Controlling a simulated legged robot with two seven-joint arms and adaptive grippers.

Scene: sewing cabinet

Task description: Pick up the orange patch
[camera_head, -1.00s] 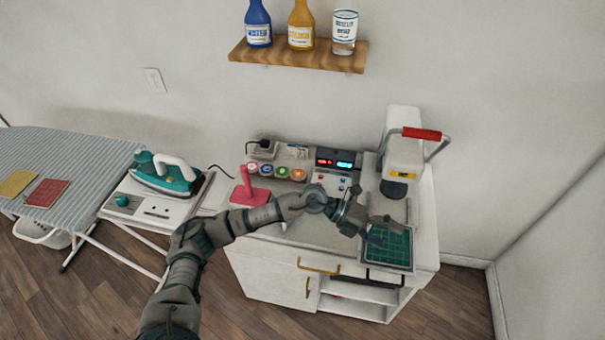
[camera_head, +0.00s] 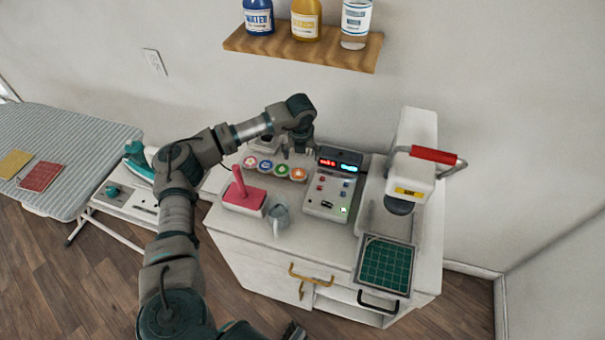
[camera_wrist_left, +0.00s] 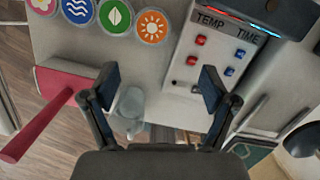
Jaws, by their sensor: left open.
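The orange patch (camera_head: 298,174) is a round disc with a white sun symbol. It lies at the right end of a row of round patches on the cabinet top, and shows at the top of the left wrist view (camera_wrist_left: 152,26). My left gripper (camera_head: 298,152) is above the back of the cabinet, close behind and above the orange patch. In the left wrist view its two fingers (camera_wrist_left: 160,86) are spread wide with nothing between them, and the patch lies beyond their tips.
Pink, blue and green patches (camera_head: 266,166) lie left of the orange one. A control box (camera_head: 333,190) with lit displays stands close on the right, beside a white press (camera_head: 410,170). A pink-red handled tool (camera_head: 244,195) and a grey cup-like item (camera_head: 278,216) stand in front.

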